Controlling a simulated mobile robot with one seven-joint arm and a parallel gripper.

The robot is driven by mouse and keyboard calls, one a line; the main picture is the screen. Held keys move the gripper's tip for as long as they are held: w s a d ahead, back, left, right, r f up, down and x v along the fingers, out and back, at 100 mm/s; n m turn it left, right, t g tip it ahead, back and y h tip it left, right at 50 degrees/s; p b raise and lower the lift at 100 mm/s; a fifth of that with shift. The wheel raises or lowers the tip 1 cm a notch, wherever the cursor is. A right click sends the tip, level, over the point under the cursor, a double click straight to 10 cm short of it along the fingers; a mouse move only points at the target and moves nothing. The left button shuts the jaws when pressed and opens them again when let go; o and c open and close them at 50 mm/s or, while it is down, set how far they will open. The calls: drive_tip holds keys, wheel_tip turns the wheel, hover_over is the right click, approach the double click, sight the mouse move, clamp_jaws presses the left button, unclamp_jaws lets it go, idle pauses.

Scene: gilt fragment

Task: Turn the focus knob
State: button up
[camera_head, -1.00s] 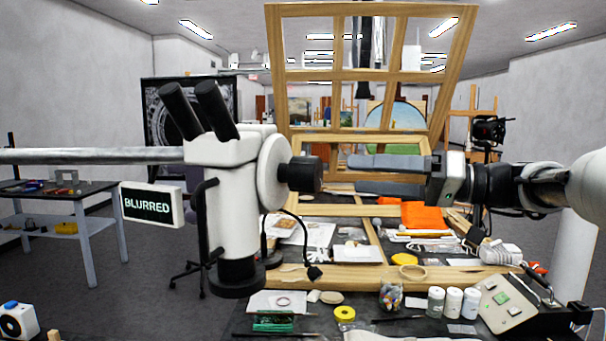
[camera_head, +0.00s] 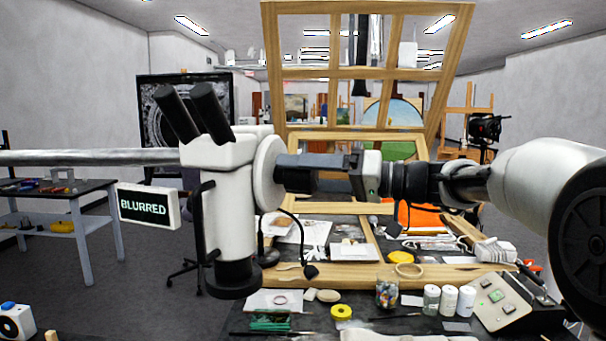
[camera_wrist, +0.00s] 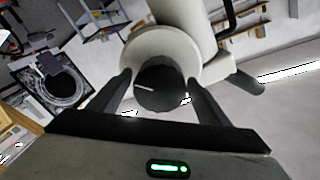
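The white microscope (camera_head: 230,205) stands at left centre in the head view, with dark eyepieces on top. Its black focus knob (camera_wrist: 162,90) sticks out on the right from a round white hub (camera_head: 267,172). A white mark shows on the knob's face. My gripper (camera_head: 290,173) reaches in level from the right. In the wrist view its two fingers are open, one on each side of the knob, with a narrow gap visible on the left; contact on the right cannot be told. In the head view the fingers partly hide the knob. A sign (camera_head: 147,206) reads "BLURRED".
Below lies a cluttered bench with a jar (camera_head: 387,291), white bottles (camera_head: 449,299), yellow tape (camera_head: 341,312) and a control box (camera_head: 497,300). A thin black lamp neck (camera_head: 304,245) stands beside the microscope. A wooden frame (camera_head: 355,75) rises behind my arm.

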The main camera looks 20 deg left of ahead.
drive_tip(key=c, duration=1)
drive_tip(key=shift+m, duration=0.4)
drive_tip(key=shift+f+m, duration=0.1)
drive_tip(key=shift+m, duration=2.4)
drive_tip(key=o, duration=1.1)
drive_tip(key=shift+d, duration=0.15)
drive_tip(key=d, duration=1.7)
drive_tip(key=shift+s+d, duration=0.1)
drive_tip(key=shift+s, duration=0.15)
